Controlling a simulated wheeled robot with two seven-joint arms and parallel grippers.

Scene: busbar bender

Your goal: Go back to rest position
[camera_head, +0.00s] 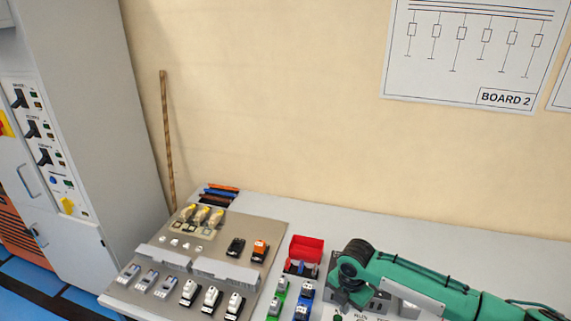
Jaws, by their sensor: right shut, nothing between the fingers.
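A green jointed arm with black bands and cables (425,282) comes in from the right; I take it as my right arm. It reaches over the table (350,225) at the lower right. My right gripper (341,298) is at its left end, low in the picture. It is shut with nothing held, and its fingers are hard to make out. A grey box with small labels (378,306) shows partly behind and under the arm. My left gripper is not in view.
A grey panel (262,228) on the table carries several switches and breakers. A red bin (306,249) stands beside it, with small green and blue parts in front. A grey cabinet (85,120) stands at left and a wooden stick (167,140) leans on the wall. The table's back right is clear.

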